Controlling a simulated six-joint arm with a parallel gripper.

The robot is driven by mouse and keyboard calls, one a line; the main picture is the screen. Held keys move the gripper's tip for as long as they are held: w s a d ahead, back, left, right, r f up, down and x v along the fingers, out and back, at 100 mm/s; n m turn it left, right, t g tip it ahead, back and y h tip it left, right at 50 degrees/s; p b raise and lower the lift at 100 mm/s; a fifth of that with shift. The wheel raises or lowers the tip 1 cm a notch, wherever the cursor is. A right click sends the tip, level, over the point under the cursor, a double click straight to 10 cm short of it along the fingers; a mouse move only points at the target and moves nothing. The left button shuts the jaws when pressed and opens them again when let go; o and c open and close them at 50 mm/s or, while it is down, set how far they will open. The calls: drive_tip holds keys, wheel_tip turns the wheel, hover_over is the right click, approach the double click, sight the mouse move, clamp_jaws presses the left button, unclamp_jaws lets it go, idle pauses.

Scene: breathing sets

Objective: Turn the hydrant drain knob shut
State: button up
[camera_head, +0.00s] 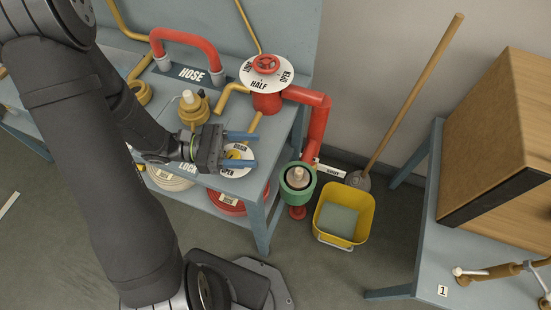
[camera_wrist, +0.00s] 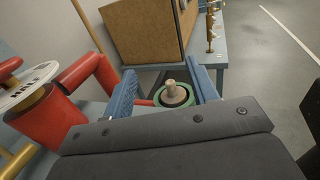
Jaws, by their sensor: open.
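The drain dial (camera_head: 228,168) is a round white plate lettered DRAIN and OPEN on the blue-grey bench, near its front right corner. The yellow drain knob (camera_head: 233,154) sits on it, partly hidden by my gripper. My gripper (camera_head: 255,150) is open, its two blue fingers pointing right across the dial. In the head view the knob shows between the fingers; I cannot tell how high they are above it. In the wrist view my gripper (camera_wrist: 162,72) has nothing between its fingers, and the knob is not visible. The green-rimmed outlet with a wooden plug (camera_wrist: 174,94) lies beyond them.
A red valve (camera_head: 266,64) on a white dial lettered HALF and OPEN stands behind, with a red pipe (camera_head: 317,120) to the right. A brass fitting (camera_head: 193,108) is close behind my gripper. A yellow bucket (camera_head: 345,212) stands on the floor.

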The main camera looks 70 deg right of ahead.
drive_tip(key=s+a+r, duration=0.3)
drive_tip(key=s+r, duration=0.3)
drive_tip(key=s, duration=0.3)
drive_tip(key=shift+a, duration=0.25)
drive_tip(key=shift+f, duration=0.1)
drive_tip(key=n+t+h, duration=0.3)
drive_tip(key=n+h, duration=0.1)
drive_tip(key=h, duration=0.2)
approach(234, 157)
drive_tip(key=x, duration=1.1)
drive_tip(key=shift+d+f, duration=0.15)
drive_tip(key=shift+d, duration=0.4)
